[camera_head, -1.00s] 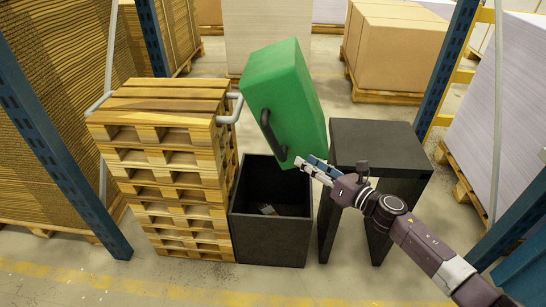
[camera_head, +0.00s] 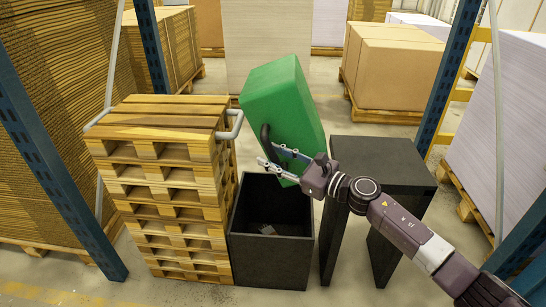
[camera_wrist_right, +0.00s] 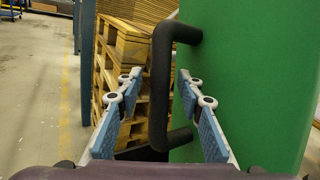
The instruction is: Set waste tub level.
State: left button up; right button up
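The green waste tub (camera_head: 284,95) is tipped at an angle above an open black bin (camera_head: 271,262), in the head view. A black handle (camera_head: 266,135) is on its near side. In the right wrist view the tub's green wall (camera_wrist_right: 250,80) fills the right, and the handle (camera_wrist_right: 160,90) stands upright in the picture between the spread fingers. My right gripper (camera_head: 271,155) is open at the handle; I cannot tell whether it touches it. The tub's far side is hidden. My left gripper is not in view.
A pallet stack (camera_head: 165,190) stands left of the bin, with a grey bar (camera_head: 236,124) at its upper right. A dark table (camera_head: 385,160) stands to the right, partly behind my right arm. Blue rack posts flank both sides.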

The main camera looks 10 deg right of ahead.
grip_shut()
dwell(0.3)
dwell(0.3)
